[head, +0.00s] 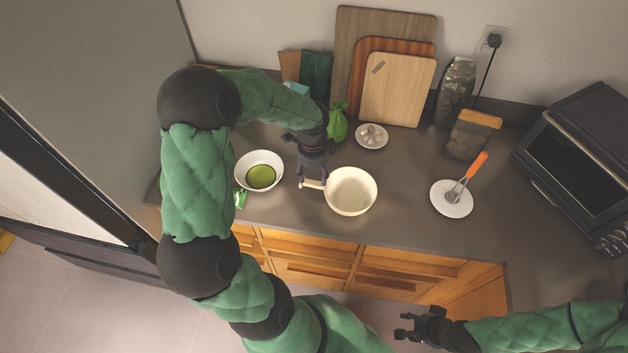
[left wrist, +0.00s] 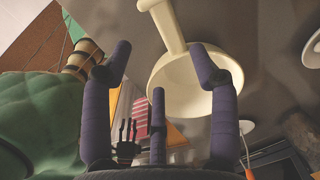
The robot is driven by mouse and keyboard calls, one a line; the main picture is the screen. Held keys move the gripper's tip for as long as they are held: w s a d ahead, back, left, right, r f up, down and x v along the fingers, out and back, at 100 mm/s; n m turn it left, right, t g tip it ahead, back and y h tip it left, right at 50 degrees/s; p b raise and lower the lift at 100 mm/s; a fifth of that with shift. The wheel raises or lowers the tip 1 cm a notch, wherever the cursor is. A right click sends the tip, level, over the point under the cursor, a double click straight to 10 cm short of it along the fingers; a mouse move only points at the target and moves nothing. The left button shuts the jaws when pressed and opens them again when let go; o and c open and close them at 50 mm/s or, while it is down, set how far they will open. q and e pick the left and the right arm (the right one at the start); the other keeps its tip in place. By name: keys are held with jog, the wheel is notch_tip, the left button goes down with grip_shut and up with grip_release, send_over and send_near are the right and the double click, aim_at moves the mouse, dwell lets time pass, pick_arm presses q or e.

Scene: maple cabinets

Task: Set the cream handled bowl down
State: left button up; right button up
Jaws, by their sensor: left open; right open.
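The cream handled bowl (head: 351,193) sits on the grey counter, near its front edge, with its handle (head: 313,184) pointing left. My left gripper (head: 312,180) is at the handle, its fingers spread and open. In the left wrist view, the bowl (left wrist: 182,78) and its handle (left wrist: 165,25) show beyond the open fingers of my left gripper (left wrist: 160,75); whether a finger touches the handle I cannot tell. My right gripper (head: 408,329) is open and empty, low in front of the cabinets, away from the bowl.
A white bowl with green contents (head: 259,170) stands left of my left gripper. A small plate (head: 371,136) is behind the bowl. A white plate with an orange-handled utensil (head: 451,199) is to the right, then a black oven (head: 580,165). Cutting boards (head: 397,90) lean at the back wall.

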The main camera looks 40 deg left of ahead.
pick_arm(q)
notch_tip(320, 180, up, 5)
pick_arm(e)
jog(key=shift+r, duration=0.2)
dwell(0.6)
